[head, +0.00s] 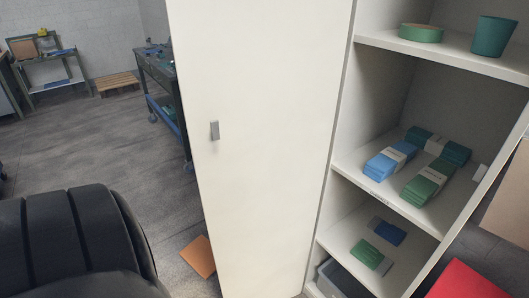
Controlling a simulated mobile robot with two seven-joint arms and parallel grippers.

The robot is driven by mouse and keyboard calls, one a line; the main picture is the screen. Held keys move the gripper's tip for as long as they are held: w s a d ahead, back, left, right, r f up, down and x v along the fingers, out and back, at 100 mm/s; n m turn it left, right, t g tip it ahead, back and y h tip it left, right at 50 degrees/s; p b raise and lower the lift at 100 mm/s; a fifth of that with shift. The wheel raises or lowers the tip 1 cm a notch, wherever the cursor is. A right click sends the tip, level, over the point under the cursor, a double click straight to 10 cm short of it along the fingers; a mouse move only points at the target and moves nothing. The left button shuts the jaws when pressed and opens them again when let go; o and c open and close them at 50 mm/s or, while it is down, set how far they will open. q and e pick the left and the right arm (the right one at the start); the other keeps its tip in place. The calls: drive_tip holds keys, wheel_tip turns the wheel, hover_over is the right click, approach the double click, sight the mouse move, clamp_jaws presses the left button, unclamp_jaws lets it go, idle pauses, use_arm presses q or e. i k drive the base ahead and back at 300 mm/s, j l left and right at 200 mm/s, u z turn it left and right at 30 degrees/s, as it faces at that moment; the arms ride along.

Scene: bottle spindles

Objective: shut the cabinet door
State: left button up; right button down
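The cabinet door (262,190) is a tall off-white panel with a small grey handle (215,130) near its left edge. It stands open, swung out to the left of the cabinet (345,160), and its hinge side meets the cabinet's left wall. The shelves are exposed. A black rounded part of my own arm or body shows at the lower left, apart from the door. Neither of my grippers is in the picture.
Shelves hold a green tape roll (421,33), a green cup (493,36), blue and green bundles (390,160) and a grey bin (340,280). An orange sheet (199,257) lies by the door's foot. A workbench (160,80) stands behind.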

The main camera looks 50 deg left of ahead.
sight(269, 72)
drive_tip(key=j+z, duration=0.1)
drive_tip(key=z, duration=0.3)
drive_tip(key=j+z, duration=0.1)
drive_tip(key=z, duration=0.3)
drive_tip(key=j+z, duration=0.1)
drive_tip(key=z, duration=0.25)
drive_tip(key=k+j, duration=0.15)
drive_tip(key=j, duration=0.2)
drive_tip(key=k+j, duration=0.15)
drive_tip(key=j, duration=0.2)
drive_tip(key=k+j, duration=0.15)
drive_tip(key=j, duration=0.2)
drive_tip(key=k+j, duration=0.15)
drive_tip(key=j, duration=0.2)
drive_tip(key=k+j, duration=0.15)
drive_tip(key=j, duration=0.25)
